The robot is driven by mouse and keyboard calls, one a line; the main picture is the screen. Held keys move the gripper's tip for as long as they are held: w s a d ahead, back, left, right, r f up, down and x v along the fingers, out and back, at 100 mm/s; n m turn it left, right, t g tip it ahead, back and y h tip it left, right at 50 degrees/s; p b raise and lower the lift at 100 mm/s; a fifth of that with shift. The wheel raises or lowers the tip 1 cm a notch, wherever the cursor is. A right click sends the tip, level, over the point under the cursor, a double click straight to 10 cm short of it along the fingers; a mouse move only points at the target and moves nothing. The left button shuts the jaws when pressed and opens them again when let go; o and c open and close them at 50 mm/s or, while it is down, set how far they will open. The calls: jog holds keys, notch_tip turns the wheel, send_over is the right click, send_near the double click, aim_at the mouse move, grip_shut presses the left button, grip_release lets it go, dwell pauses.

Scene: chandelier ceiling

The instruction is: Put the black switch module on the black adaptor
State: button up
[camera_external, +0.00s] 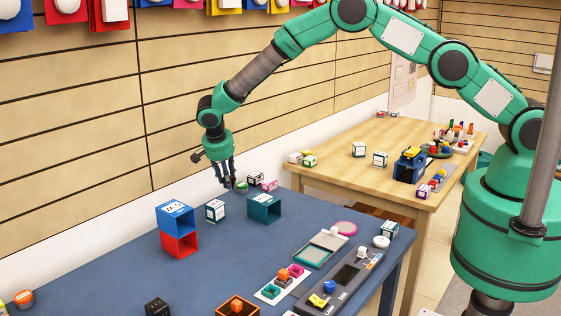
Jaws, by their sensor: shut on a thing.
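My gripper (227,184) points down low over the far part of the blue table. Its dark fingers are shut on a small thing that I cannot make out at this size. A small green round thing (241,187) is right beside the fingertips; I cannot tell whether they touch it. I cannot identify the black switch module or the black adaptor for certain. A small black cube (157,306) stands at the near left of the table. A white box with black edges (215,210) stands nearer than my gripper.
Small boxes, including a pink one (269,184), stand right of my gripper. A teal open box (264,208) and a blue box (175,215) on a red one (179,244) stand nearer. A dark grey console (345,277) lies at the right. The table's middle is clear.

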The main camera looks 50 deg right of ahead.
jog(key=s+a+n+y+b, duration=0.1)
jog(key=s+a+n+y, duration=0.1)
jog(key=s+a+n, duration=1.1)
jog(key=s+a+n+y+b, duration=0.1)
jog(key=s+a+n+y, duration=0.2)
jog(key=s+a+n, duration=1)
jog(key=shift+s+a+r+g+y+b, duration=0.35)
jog(key=shift+s+a, duration=4.1)
jog(key=shift+a, duration=1.75)
jog(key=shift+w+a, duration=0.1)
jog(key=shift+w, duration=0.05)
send_over(154, 306)
jog(key=shift+d+f, duration=0.35)
jog(key=shift+f, duration=0.35)
jog(key=shift+f, duration=0.1)
jog(key=shift+s+f, duration=0.2)
jog(key=shift+f, duration=1.5)
jog(key=shift+f+b, duration=0.1)
jog(key=shift+b, duration=0.25)
